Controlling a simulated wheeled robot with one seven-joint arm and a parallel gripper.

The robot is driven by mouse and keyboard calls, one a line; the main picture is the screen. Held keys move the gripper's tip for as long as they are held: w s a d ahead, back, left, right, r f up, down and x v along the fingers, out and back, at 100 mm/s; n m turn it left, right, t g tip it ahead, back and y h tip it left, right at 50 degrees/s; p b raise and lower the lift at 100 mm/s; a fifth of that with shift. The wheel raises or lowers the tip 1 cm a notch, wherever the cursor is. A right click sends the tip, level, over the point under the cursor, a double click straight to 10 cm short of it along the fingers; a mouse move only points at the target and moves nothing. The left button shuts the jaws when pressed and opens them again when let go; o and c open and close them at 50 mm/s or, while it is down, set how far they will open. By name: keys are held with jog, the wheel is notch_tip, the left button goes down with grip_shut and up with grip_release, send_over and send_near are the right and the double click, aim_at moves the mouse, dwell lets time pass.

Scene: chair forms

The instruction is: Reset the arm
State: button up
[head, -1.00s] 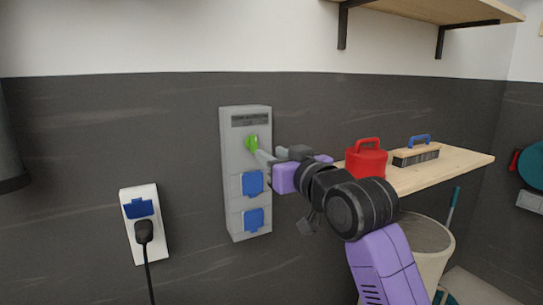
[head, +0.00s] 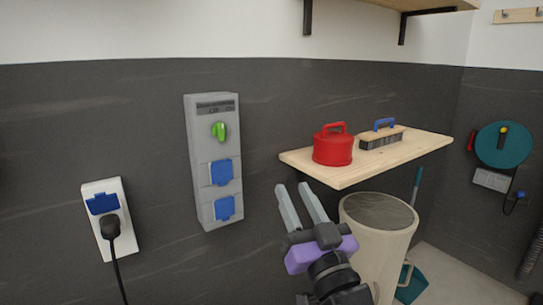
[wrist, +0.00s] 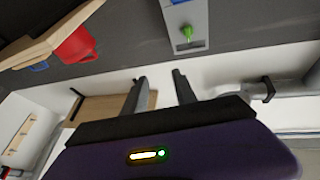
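My gripper (head: 301,206) is open and empty in the head view, its two grey fingers apart and pointing up toward the wall. It is to the right of and lower than the grey wall box (head: 201,150), clear of it. The box carries a green knob (head: 219,131) and two blue socket covers. In the wrist view my gripper (wrist: 158,78) also shows open with nothing between the fingers. The green knob (wrist: 187,32) appears at the top there, beyond the fingertips.
A wooden shelf (head: 345,180) holds a red lidded container (head: 333,149) and a blue-handled brush (head: 381,136). A pale bin (head: 375,260) stands below it. A white socket (head: 103,230) with a black plug is at left. A teal reel (head: 500,145) hangs at right.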

jog(key=s+d+f+m+h, duration=0.25)
jog(key=s+d+f, duration=0.25)
jog(key=s+f, duration=0.35)
jog(key=s+d+f+m+h, duration=0.1)
jog(key=s+d+f+h, duration=0.3)
jog(key=s+f, duration=0.5)
jog(key=s+d+f+g, duration=0.2)
jog(key=s+f, duration=0.1)
jog(key=s, duration=0.6)
jog(key=s+d+f+g, duration=0.2)
jog(key=s+f, duration=0.1)
jog(key=s, duration=0.6)
jog(key=s+d+f+g, duration=0.2)
jog(key=s+f, duration=0.1)
jog(key=s, duration=0.6)
jog(key=shift+s+d+f+n+g+h, duration=0.2)
jog(key=shift+d+f+n+g+h, duration=0.1)
jog(key=shift+n+h, duration=0.15)
